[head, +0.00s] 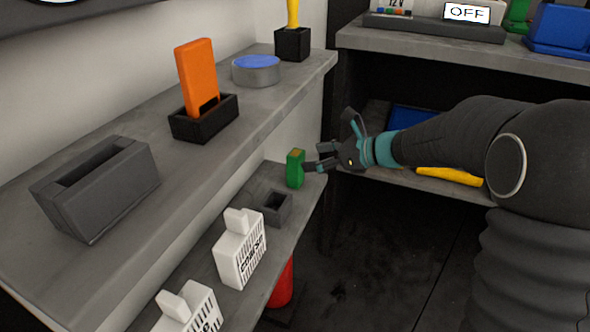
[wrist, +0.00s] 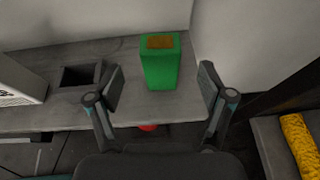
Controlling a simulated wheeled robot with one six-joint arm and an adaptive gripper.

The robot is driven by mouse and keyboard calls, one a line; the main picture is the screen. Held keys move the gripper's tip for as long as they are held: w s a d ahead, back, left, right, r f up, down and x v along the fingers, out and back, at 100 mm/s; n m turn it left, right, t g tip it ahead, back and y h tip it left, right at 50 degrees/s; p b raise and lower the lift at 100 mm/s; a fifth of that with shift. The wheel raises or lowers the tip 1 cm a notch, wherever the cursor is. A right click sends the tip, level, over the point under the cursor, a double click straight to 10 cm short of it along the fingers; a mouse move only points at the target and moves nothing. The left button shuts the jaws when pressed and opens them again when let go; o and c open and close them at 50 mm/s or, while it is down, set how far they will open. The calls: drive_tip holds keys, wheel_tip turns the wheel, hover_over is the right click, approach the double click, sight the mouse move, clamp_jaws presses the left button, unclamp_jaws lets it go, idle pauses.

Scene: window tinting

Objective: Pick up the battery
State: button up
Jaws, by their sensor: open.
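The battery (head: 295,168) is a small green block with a brown-orange top. It stands upright near the far end of the lower grey shelf in the head view. It also shows in the wrist view (wrist: 160,66), ahead of the fingers and roughly between them. My gripper (head: 316,161) comes in from the right, close beside the battery. In the wrist view my gripper (wrist: 162,88) has its two fingers spread apart with nothing held between them. Whether a finger touches the battery I cannot tell.
An empty dark square holder (head: 275,207) stands beside the battery on the lower shelf. White boxes (head: 240,250) stand nearer. The upper shelf (head: 130,225) overhangs on the left, carrying an orange device (head: 197,75) in a black holder. A yellow object (head: 450,176) lies on the right-hand shelf.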

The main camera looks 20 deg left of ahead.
sight(302, 156)
drive_tip(key=shift+r+x, duration=0.1)
drive_tip(key=shift+x, duration=1.4)
drive_tip(key=shift+r+x, duration=0.15)
drive_tip(key=shift+x, duration=1.3)
drive_tip(key=shift+w+a, duration=0.1)
drive_tip(key=c, duration=1.5)
